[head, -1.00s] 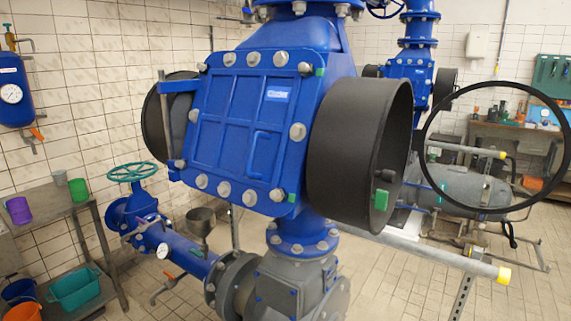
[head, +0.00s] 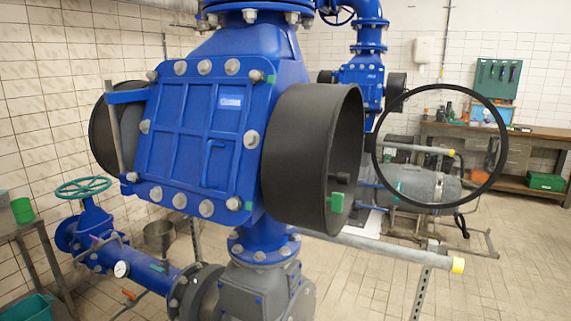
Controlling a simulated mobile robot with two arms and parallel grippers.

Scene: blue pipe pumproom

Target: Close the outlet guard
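The outlet is a wide black cylinder (head: 298,160) on the right side of the blue valve body, with its open mouth facing right. A thin black hoop (head: 504,150) stands to the right of the mouth, apart from most of the rim. It looks like the outlet guard, swung open. The floor and tank show through it, and I cannot make out its hinge. Neither of my grippers is in view.
A pipe with a yellow end (head: 457,265) runs below the outlet, and another yellow-ended pipe (head: 449,152) shows through the hoop. A grey tank (head: 420,185) lies behind. A workbench (head: 540,150) stands at the back right. The floor at the right front is clear.

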